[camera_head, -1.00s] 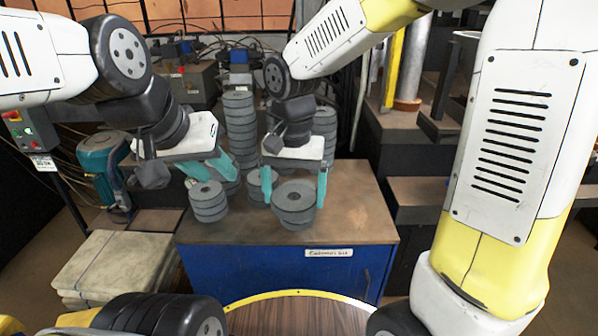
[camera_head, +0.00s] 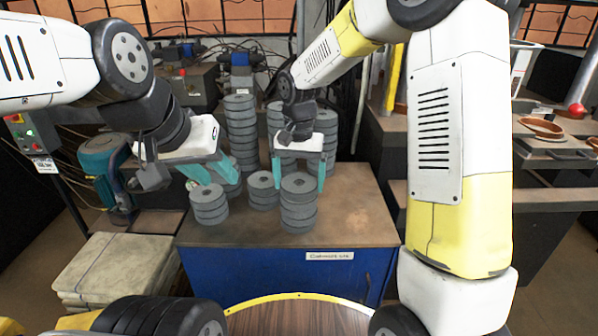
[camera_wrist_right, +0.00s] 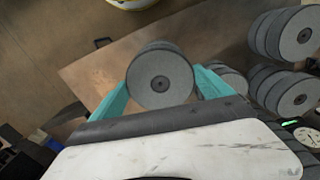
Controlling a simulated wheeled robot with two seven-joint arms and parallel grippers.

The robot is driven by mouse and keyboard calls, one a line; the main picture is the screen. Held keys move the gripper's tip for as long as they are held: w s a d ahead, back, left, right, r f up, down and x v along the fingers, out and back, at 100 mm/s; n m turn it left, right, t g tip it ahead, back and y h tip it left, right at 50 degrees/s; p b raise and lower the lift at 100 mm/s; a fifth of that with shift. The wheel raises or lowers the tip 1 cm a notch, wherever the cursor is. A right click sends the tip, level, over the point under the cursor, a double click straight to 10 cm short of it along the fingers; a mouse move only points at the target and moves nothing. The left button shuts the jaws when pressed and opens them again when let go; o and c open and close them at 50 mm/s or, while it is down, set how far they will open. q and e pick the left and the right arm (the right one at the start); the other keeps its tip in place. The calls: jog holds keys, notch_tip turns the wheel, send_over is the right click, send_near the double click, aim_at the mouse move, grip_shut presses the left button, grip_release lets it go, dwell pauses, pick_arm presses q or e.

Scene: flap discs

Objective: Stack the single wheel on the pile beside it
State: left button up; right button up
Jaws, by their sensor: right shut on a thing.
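Grey round wheels with centre holes stand on a brown-topped blue cabinet (camera_head: 350,215). My right gripper (camera_head: 300,182) has its teal fingers at either side of the top wheel (camera_head: 299,184) of the column at front centre. The right wrist view shows that wheel (camera_wrist_right: 160,80) between the fingers, shut on it. Beneath it are more wheels (camera_head: 298,213), nearly in line; I cannot tell whether it rests on them. A short pile (camera_head: 263,190) stands just behind to the left. My left gripper (camera_head: 205,176) hangs above and behind another pile (camera_head: 209,207); its fingertip gap is unclear.
Tall wheel columns (camera_head: 240,125) stand at the back of the cabinet. A teal machine (camera_head: 104,165) and stacked pale slabs (camera_head: 115,265) are at left. A round wooden top (camera_head: 295,318) is in front. The cabinet top's right side is clear.

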aim_at(299, 183)
jog(key=shift+f, duration=0.15)
jog(key=o, duration=1.7)
jog(key=shift+o, duration=0.2)
notch_tip(299, 183, up, 12)
jog(key=s+d+r+n+t+y, duration=0.1)
jog(key=s+d+t, duration=0.2)
jog(key=s+d, duration=0.4)
jog(key=s+d+r+n+t+y, duration=0.1)
jog(key=s+d+r+t, duration=0.1)
jog(key=s+d, duration=0.5)
jog(key=s+t, duration=0.1)
jog(key=s, duration=0.5)
jog(key=shift+r, duration=0.15)
jog(key=shift+d, duration=0.1)
